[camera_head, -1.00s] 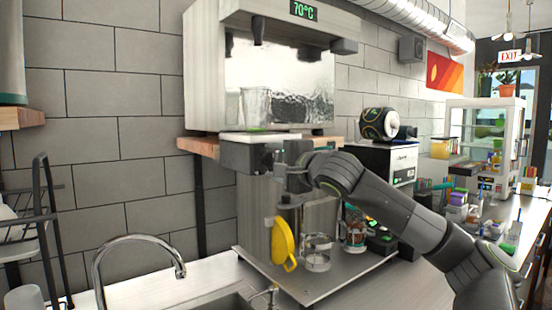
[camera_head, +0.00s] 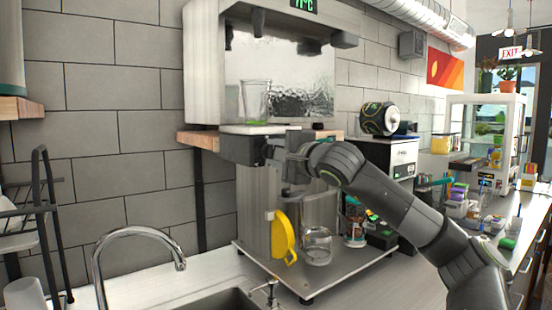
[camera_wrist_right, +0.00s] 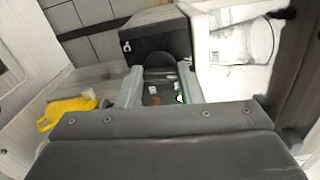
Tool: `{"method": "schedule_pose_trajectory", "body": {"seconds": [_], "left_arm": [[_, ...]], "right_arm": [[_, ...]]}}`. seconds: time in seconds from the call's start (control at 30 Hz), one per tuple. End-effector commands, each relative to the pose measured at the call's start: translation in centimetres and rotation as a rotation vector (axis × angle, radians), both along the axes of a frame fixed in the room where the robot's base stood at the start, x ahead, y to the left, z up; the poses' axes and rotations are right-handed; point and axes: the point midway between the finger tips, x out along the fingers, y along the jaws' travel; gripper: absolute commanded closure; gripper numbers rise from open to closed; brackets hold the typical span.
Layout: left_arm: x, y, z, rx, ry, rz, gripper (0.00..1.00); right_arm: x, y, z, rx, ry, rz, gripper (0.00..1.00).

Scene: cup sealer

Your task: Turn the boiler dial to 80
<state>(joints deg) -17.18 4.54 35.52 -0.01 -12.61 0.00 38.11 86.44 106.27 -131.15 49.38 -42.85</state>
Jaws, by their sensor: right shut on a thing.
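The boiler (camera_head: 205,70) is a pale cabinet with a see-through water tank on a wooden shelf. Its green display (camera_head: 304,5) is cut by the top edge of the head view; it starts with a 7 and the second digit is unclear. My right gripper (camera_head: 272,150) is at the dark box under the boiler's front. In the right wrist view, my right gripper (camera_wrist_right: 158,84) has its two fingers on either side of a dark round dial (camera_wrist_right: 158,60) and is shut on it. The dial is hidden by the gripper in the head view. My left gripper is not in view.
A clear glass (camera_head: 255,100) stands on the boiler's ledge. Below are a yellow handle (camera_head: 284,238) and a glass jar (camera_head: 317,246) on a metal stand. A sink tap (camera_head: 140,235) is at the front left. A black machine (camera_head: 382,120) stands at the right.

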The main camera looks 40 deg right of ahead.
Motion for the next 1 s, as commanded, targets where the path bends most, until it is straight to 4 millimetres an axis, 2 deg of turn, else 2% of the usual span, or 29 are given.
{"method": "schedule_pose_trajectory", "body": {"seconds": [0.03,0.4,0.7,1.0], "left_arm": [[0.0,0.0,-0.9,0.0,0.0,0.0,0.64],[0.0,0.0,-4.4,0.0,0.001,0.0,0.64],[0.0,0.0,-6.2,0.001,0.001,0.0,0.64],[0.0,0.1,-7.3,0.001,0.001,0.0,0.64]], "right_arm": [[0.0,0.1,-0.4,0.033,-0.006,0.002,0.9],[0.0,0.1,-0.5,0.362,-0.042,0.003,0.9],[0.0,0.1,-0.4,0.632,-0.07,0.002,0.9],[0.0,0.1,-0.3,0.829,-0.089,0.001,0.9]]}}
